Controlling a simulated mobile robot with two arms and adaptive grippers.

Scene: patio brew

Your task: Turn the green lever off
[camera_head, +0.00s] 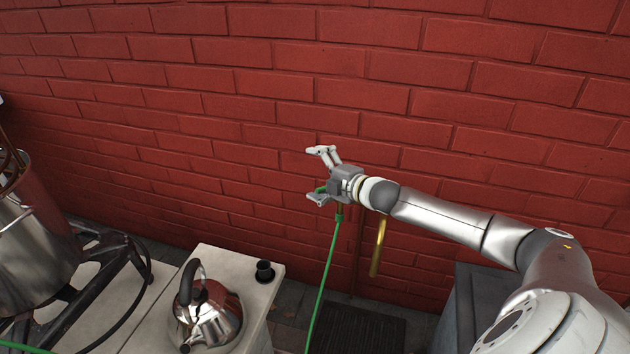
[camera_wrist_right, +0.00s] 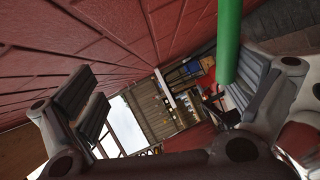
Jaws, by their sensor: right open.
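My right gripper (camera_head: 313,174) is open in front of the red brick wall, its fingers pointing left. A small bit of green, which looks like the green lever (camera_head: 320,189), shows at its lower finger, mostly hidden by the gripper. In the right wrist view the open fingers (camera_wrist_right: 166,95) stand wide apart. A green bar (camera_wrist_right: 229,42) comes down from the top edge beside the right finger pad. I cannot tell whether it touches the pad, or whether it is the lever or the hose. My left gripper is not in view.
A green hose (camera_head: 325,275) hangs below the right gripper. A brass pipe (camera_head: 378,248) stands to its right. A kettle (camera_head: 208,312) and a small black cup (camera_head: 264,271) stand on a pale counter (camera_head: 228,263). A large metal pot (camera_head: 32,245) is at the left.

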